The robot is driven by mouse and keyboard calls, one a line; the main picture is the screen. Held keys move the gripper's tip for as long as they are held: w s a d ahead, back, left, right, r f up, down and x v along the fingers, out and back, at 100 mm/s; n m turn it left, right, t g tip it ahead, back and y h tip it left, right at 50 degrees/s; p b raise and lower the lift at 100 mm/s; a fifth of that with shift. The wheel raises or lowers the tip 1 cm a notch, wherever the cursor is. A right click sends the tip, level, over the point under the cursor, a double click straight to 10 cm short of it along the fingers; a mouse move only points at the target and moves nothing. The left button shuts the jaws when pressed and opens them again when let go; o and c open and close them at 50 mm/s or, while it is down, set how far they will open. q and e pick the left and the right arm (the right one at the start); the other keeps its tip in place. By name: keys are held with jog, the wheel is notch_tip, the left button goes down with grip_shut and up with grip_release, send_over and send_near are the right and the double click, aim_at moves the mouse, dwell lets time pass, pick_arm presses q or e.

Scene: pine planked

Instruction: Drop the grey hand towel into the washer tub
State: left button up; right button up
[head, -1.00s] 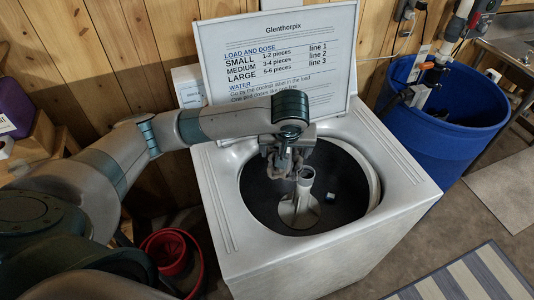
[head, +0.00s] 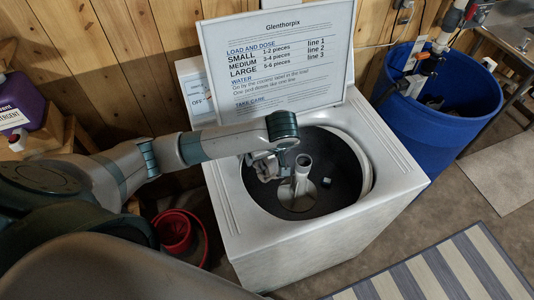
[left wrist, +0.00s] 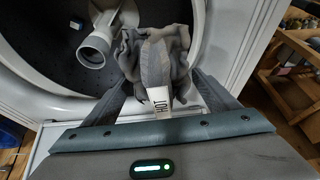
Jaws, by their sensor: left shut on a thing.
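The grey hand towel (left wrist: 155,62), with a white tag reading "HOT", is bunched in my left gripper (left wrist: 165,98) in the left wrist view. The towel hangs over the dark washer tub (left wrist: 42,45), beside the pale agitator post (left wrist: 97,45). In the head view my left gripper (head: 264,168) is at the left back part of the tub opening (head: 335,160), left of the agitator (head: 302,180). The towel is mostly hidden there by my arm. My right gripper is in neither view.
The white washer's lid (head: 280,60), printed with load instructions, stands open behind the tub. A small pale-blue item (head: 326,181) lies in the tub. A blue barrel (head: 440,110) stands right, a red bucket (head: 175,232) left, a striped rug (head: 440,275) in front.

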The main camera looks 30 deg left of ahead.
pick_arm(q)
jog(key=shift+f, duration=0.9)
notch_tip(320, 180, down, 15)
jog(key=b, duration=0.9)
jog(key=o, duration=1.2)
jog(key=shift+c, duration=0.2)
jog(key=shift+f, duration=0.1)
